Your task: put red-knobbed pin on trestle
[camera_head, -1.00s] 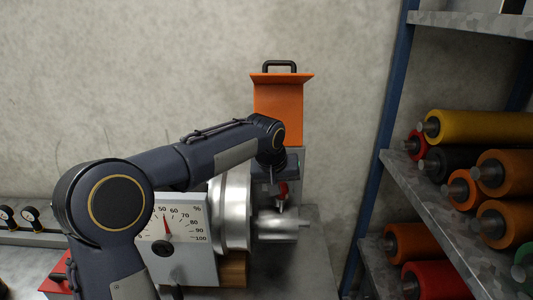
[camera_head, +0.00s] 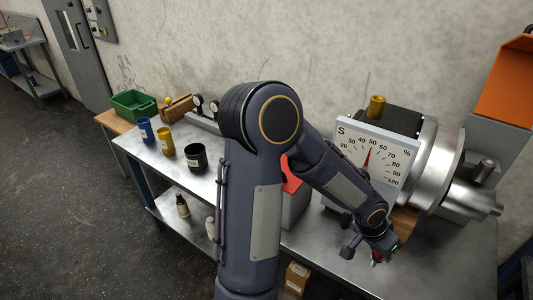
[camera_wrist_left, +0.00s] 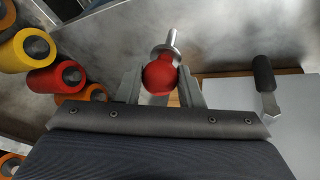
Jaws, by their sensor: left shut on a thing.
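My left gripper (camera_head: 377,256) is shut on the red-knobbed pin (camera_head: 376,257), in front of the dial machine and above the bench's front part. In the left wrist view the round red knob (camera_wrist_left: 160,76) sits between the two fingers (camera_wrist_left: 160,88), with its metal shank pointing away from them. A small wooden stand (camera_head: 176,108) with a yellow knob beside it is at the back left of the bench; it may be the trestle, but I cannot tell for sure. My right gripper is out of view.
The dial machine (camera_head: 376,153) with its metal drum (camera_head: 438,165) stands at the right. My left arm hides the bench's middle.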

